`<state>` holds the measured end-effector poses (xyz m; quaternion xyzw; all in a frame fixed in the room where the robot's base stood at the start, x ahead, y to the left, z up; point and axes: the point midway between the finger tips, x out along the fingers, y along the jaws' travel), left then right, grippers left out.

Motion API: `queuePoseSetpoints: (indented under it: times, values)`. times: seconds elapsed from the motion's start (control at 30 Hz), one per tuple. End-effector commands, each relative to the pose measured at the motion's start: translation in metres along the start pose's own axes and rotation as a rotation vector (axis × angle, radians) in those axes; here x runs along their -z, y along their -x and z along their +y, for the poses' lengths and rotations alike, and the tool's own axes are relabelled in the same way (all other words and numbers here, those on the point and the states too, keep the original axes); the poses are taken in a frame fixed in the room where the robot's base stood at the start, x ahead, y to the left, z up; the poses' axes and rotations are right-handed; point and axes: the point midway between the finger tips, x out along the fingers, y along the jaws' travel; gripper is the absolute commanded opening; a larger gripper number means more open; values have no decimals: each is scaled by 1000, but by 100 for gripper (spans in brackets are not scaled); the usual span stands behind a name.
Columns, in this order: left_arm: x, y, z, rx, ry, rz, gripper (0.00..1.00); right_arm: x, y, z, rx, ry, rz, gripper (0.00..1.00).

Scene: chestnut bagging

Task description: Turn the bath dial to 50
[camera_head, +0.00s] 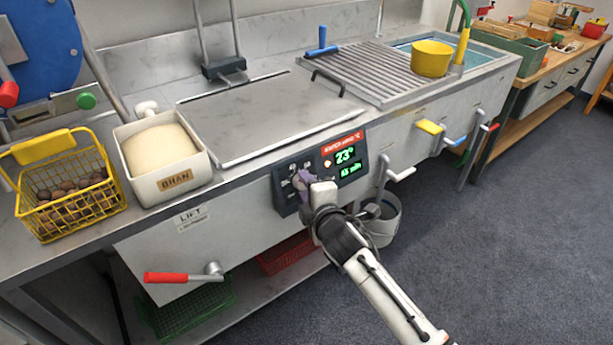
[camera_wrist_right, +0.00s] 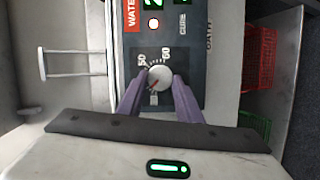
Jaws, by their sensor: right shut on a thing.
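The bath dial (camera_wrist_right: 158,76) is a pale round knob on a dark control panel (camera_head: 285,200), with a printed scale around it; 50 and 60 can be read in the wrist view. A small red mark shows on the knob, but I cannot tell exactly which number it points to. My right gripper (camera_head: 302,181) reaches the panel, its purple fingers (camera_wrist_right: 158,86) shut on the dial from both sides. In the head view the gripper hides most of the dial. The green display (camera_head: 346,154) beside it reads 23°. My left gripper is out of view.
A flat metal lid (camera_head: 265,115) covers the bath above the panel. A red-handled crank (camera_head: 180,277) sticks out to the left, and a white tap (camera_head: 400,174) to the right. A yellow basket of chestnuts (camera_head: 45,160) and a bran box (camera_head: 190,185) stand at the left.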

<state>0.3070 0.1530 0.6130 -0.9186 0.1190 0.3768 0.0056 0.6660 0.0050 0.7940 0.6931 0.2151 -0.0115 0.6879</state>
Motion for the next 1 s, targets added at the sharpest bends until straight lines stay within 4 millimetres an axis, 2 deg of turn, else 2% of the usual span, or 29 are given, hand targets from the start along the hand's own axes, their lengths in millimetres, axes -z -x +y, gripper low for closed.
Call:
queuePoseSetpoints:
  times: [0.03,0.4,0.6,1.0]
  values:
    - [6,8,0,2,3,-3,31,1,2,6,17,-44,-1,10]
    - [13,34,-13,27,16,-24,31,0,2,9,124,-378,-11,10]
    - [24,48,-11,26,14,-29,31,-1,1,10,181,-558,-16,10]
    - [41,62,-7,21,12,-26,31,-4,-1,10,295,-919,-26,10]
